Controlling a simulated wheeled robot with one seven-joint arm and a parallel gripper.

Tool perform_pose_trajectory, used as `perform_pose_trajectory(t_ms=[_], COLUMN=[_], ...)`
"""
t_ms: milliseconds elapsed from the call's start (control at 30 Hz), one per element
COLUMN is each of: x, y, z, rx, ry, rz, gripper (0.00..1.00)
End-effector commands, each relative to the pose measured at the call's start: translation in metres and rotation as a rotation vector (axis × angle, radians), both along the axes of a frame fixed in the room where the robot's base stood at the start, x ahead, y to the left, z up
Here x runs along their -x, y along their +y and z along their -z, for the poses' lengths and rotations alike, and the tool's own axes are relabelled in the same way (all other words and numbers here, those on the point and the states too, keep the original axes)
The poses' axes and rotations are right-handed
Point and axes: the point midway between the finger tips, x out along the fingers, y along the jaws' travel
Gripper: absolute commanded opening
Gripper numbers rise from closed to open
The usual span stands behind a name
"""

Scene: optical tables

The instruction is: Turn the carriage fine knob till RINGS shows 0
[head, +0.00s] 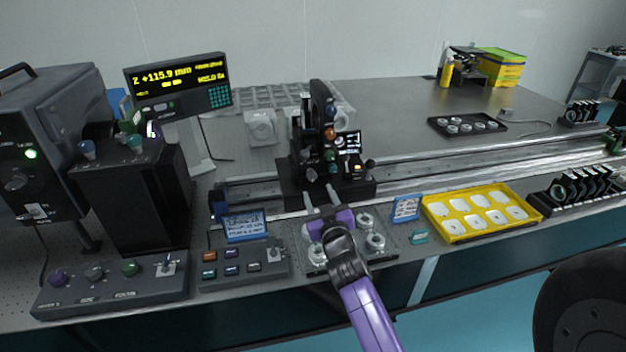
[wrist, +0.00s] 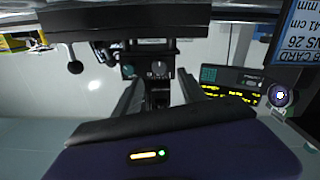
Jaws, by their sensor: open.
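The black carriage (head: 350,190) sits on the rail in the middle of the head view. It bears a dark upright mount with several small knobs, one orange (head: 331,133) and one teal (head: 330,155); which is the fine knob I cannot tell. A small lit screen (head: 348,142) is beside them, its text too small to read. My gripper (head: 320,196) is open and empty, its fingers pointing at the carriage's front. In the wrist view, which looks upside down, a round grey knob (wrist: 158,69) shows between the open fingers (wrist: 158,90), apart from them.
A display (head: 175,85) at the left reads "Z +115.9 mm"; its other lines are unclear. Control boxes (head: 110,285) and a blue-edged card (head: 244,226) stand at the front left. Round mounts (head: 375,241) stand close beside my gripper. A yellow tray (head: 480,235) is to the right.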

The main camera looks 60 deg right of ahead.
Motion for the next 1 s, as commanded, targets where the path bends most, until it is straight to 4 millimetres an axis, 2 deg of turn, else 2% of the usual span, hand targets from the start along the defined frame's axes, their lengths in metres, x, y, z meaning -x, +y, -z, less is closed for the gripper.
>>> perform_pose_trajectory(t_ms=[167, 400, 600, 1000], x=[-0.008, -0.031, -0.045, -0.049], y=[-0.012, -0.039, -0.055, -0.059], z=[-0.002, -0.002, -0.002, -0.002], rx=[-0.008, -0.005, -0.006, -0.008], ry=[-0.010, -0.009, -0.011, -0.010], rz=[0.004, 0.003, 0.003, 0.002], gripper=[0.49, 0.49, 0.49, 0.49])
